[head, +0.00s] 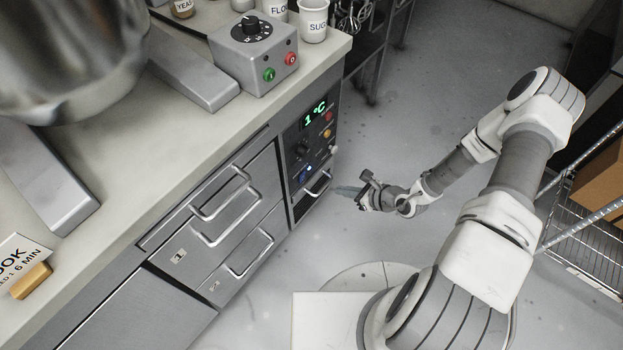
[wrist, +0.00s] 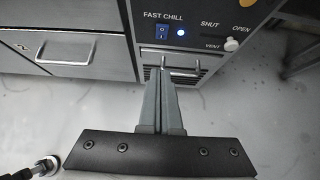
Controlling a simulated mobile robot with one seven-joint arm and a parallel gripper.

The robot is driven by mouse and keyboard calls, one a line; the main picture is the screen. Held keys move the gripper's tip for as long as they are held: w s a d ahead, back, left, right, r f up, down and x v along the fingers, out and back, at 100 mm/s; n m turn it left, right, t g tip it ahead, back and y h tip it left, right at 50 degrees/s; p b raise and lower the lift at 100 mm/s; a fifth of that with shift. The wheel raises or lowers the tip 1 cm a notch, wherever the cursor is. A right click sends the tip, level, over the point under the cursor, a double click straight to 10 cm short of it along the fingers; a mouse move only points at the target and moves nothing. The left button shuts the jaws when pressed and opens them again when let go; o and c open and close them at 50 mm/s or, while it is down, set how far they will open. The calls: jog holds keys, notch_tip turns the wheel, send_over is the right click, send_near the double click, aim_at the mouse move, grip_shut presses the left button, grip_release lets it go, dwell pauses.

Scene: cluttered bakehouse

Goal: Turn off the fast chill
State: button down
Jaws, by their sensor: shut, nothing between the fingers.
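The fast chill switch (wrist: 162,31) is a small blue rocker under the words FAST CHILL on the dark control panel (wrist: 205,22) in the wrist view. A round blue lamp (wrist: 181,32) beside it is lit. In the head view the lamp (head: 309,169) glows low on the panel, and the switch is too small to make out clearly. My gripper (wrist: 160,72) is shut and empty, its fingertips below the switch in the picture, over the small handle and vent. In the head view my gripper (head: 345,190) is right of the panel, seemingly apart from it.
The panel has a display reading 1 °C (head: 315,113), several knobs, and a SHUT/OPEN vent slider (wrist: 231,44). Steel drawers (head: 215,235) with protruding handles stand left. A control box (head: 255,55) with green and red buttons sits on the counter. A wire rack (head: 590,225) stands right.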

jog(key=shift+a, duration=0.1)
jog(key=b, duration=0.3)
send_near(303, 178)
jog(key=x, duration=0.3)
jog(key=f+x, duration=0.1)
jog(key=x, duration=0.1)
jog(key=shift+s, duration=0.25)
jog(key=shift+w+a+r+b, duration=0.2)
jog(key=shift+w+a+b, duration=0.1)
jog(key=shift+w, duration=0.1)
